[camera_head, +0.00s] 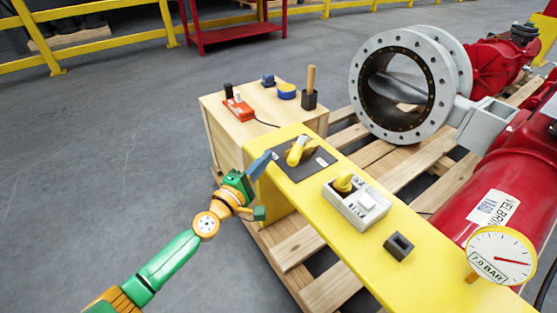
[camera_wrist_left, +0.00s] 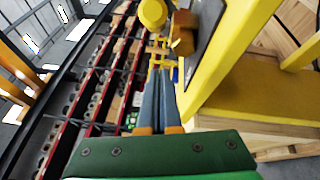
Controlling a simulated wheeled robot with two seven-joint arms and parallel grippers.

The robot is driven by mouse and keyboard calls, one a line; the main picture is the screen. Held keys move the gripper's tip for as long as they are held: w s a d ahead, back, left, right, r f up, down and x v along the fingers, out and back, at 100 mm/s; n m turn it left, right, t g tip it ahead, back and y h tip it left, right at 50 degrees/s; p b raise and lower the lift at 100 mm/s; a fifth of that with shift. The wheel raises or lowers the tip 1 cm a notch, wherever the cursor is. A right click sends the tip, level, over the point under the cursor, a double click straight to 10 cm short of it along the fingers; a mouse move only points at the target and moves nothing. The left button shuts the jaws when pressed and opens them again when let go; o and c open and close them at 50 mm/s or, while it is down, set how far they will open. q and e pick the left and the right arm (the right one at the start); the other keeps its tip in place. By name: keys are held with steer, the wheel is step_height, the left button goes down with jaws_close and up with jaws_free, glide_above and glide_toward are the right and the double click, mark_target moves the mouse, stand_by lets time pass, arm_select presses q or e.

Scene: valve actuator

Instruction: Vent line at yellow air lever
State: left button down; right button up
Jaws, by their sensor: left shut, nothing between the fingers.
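The yellow air lever (camera_head: 296,151) sits on a dark plate (camera_head: 318,161) at the far left end of the yellow bench (camera_head: 308,187). My left gripper (camera_head: 273,155) is shut and empty, its blue-grey fingers close to the left of the lever, with a small gap seeming to lie between them. In the left wrist view the shut fingers (camera_wrist_left: 168,98) point forward beside the yellow bench edge. A rounded yellow end (camera_wrist_left: 153,13), likely the lever's, shows beyond the fingertips at the top. My right gripper is not in view.
A grey box (camera_head: 366,207) with a yellow knob and a black block (camera_head: 398,246) stand on the bench. A pressure gauge (camera_head: 500,256) is at its near end. A wooden crate (camera_head: 235,128) carries tools behind. A large flanged valve (camera_head: 402,88) lies right. Floor left is clear.

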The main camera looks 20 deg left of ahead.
mark_target(298, 150)
arm_select(q)
steer(key=d, duration=0.1)
steer(key=d+r+p, duration=0.1)
steer(key=d, duration=0.1)
steer(key=shift+s, duration=0.1)
steer(key=shift+d+f, duration=0.1)
steer(key=shift+d, duration=0.3)
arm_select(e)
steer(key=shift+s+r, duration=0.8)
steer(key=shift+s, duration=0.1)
arm_select(q)
steer(key=shift+p, duration=0.35)
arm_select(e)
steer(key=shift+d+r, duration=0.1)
arm_select(q)
steer(key=shift+s+y, duration=0.1)
steer(key=shift+y, duration=0.2)
steer(key=shift+d+n+y+p, duration=0.3)
steer(key=shift+d, duration=0.05)
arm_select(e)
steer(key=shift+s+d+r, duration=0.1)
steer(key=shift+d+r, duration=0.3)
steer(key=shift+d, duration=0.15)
